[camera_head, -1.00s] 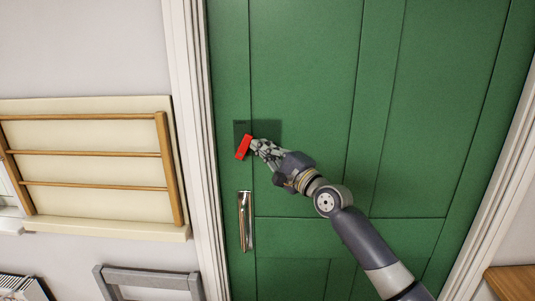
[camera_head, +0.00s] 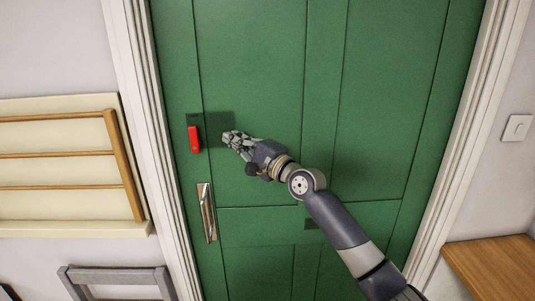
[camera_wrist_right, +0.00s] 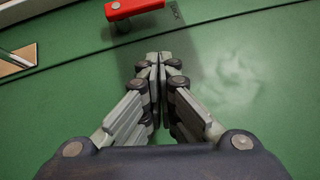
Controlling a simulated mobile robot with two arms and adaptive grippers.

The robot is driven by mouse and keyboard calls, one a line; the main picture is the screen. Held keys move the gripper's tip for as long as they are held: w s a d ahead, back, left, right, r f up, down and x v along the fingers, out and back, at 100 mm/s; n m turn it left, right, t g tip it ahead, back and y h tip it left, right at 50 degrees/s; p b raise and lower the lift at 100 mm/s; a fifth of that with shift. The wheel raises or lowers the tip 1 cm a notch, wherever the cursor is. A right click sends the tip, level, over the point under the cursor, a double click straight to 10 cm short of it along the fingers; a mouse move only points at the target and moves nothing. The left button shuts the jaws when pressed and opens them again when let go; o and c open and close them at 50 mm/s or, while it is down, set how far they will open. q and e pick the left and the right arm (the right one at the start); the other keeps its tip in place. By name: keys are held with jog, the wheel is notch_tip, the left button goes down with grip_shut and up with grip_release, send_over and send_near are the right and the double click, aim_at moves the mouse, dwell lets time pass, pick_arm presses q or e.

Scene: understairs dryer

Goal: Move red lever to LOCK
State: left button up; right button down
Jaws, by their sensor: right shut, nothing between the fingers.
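The red lever (camera_head: 193,139) is on the left part of the green door (camera_head: 262,60), above the metal door handle. It hangs nearly straight down from a dark plate. In the right wrist view the red lever (camera_wrist_right: 135,8) shows at the top, beyond the fingertips and apart from them. My right gripper (camera_head: 227,138) is shut and empty, to the right of the lever. In the right wrist view its fingertips (camera_wrist_right: 154,58) meet. My left gripper is not in view.
A metal door handle (camera_head: 207,212) is below the lever. A wooden drying rack (camera_head: 70,155) is on the wall at left, with a grey frame (camera_head: 118,284) below it. A light switch (camera_head: 517,128) and a wooden surface (camera_head: 492,262) are at right.

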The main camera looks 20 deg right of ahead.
pick_arm(q)
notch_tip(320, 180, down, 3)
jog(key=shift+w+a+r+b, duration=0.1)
jog(key=shift+b, duration=1.1)
pick_arm(e)
jog(key=v, duration=0.8)
jog(key=shift+s+a, duration=0.3)
jog(key=shift+s, duration=0.15)
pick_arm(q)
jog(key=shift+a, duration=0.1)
